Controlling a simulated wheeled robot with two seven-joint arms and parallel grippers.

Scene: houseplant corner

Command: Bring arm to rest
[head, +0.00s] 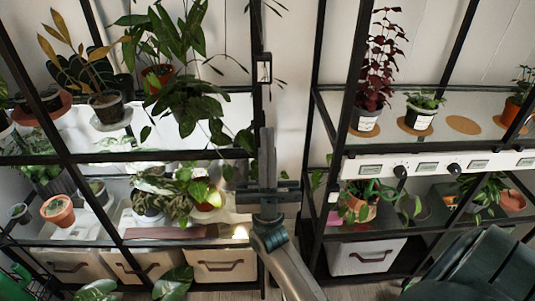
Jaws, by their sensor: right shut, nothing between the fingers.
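My right arm (290,268) comes up from the bottom edge, a little right of centre. My right gripper (266,140) points upward in front of the gap between the two shelf racks. Its fingers are shut together with nothing between them. No plant or pot is held. My left gripper is not in view.
A black-framed rack with plants (187,90) stands on the left, with white drawers (222,266) below. Another rack on the right holds a dark red plant (378,65), cork mats (463,124) and a white bin (365,257). A dark green slatted object (485,268) fills the bottom right corner.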

